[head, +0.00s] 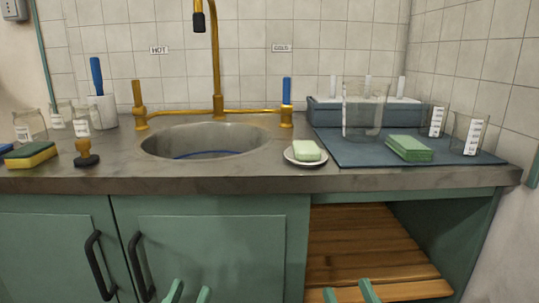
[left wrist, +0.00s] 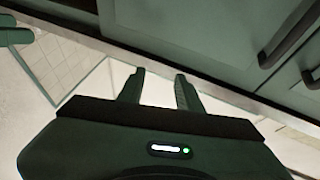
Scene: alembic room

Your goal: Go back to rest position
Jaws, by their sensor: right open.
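My left gripper (head: 188,292) shows at the bottom edge of the head view, in front of the cabinet doors and below the counter. In the left wrist view my left gripper (left wrist: 158,85) has its two fingers apart with nothing between them. My right gripper (head: 350,290) shows at the bottom edge of the head view, in front of the open wooden shelf. Its fingers are apart and I see nothing between them. Both are low and clear of the countertop things; most of each hand is out of the head view.
The counter (head: 240,182) holds a sink (head: 205,140), a soap dish (head: 305,158), a blue mat (head: 340,152) with beakers and green sponges, and jars at the left. Below are green cabinet doors (head: 210,245) with dark handles (head: 140,268) and a wooden shelf (head: 365,245).

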